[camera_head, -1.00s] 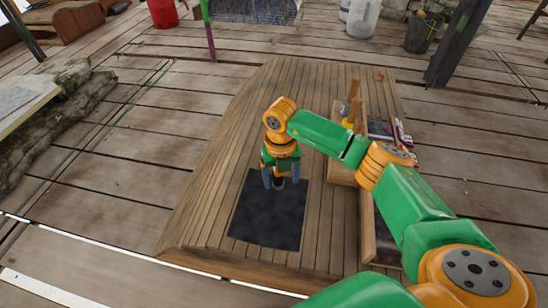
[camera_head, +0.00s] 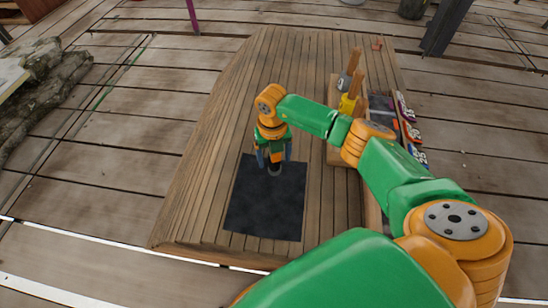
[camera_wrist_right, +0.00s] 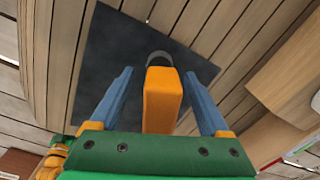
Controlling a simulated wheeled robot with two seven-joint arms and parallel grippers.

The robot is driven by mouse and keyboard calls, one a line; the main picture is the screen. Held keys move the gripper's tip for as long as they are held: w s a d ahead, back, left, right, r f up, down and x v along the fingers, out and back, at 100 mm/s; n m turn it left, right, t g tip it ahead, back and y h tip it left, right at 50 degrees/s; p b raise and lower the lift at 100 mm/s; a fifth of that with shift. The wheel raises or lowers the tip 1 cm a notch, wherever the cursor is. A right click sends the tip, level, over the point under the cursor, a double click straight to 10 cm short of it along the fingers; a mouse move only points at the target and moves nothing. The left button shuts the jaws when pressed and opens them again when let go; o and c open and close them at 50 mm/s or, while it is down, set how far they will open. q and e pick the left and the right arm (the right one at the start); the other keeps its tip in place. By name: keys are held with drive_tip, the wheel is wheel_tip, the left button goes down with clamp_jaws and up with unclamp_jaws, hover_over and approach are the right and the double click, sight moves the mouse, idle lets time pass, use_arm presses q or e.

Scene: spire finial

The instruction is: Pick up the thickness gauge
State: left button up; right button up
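My right gripper (camera_head: 275,158) points down over the dark mat (camera_head: 265,205), near its far edge. Its two blue fingers stand apart on either side of an orange block (camera_wrist_right: 160,100) with a dark rounded end (camera_wrist_right: 159,58), with gaps on both sides in the right wrist view. This may be the thickness gauge, but I cannot be sure. In the head view a small dark round part (camera_head: 274,169) shows between and below the fingertips; the rest of it is hidden by the gripper. My left gripper is not in view.
The mat lies on a slatted wooden table (camera_head: 200,180). To the right, a wooden holder (camera_head: 336,153) has upright wooden handles (camera_head: 354,62) and a yellow item (camera_head: 347,104). Patterned items (camera_head: 411,131) lie by the right edge. The table left of the mat is clear.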

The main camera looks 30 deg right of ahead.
clamp_jaws()
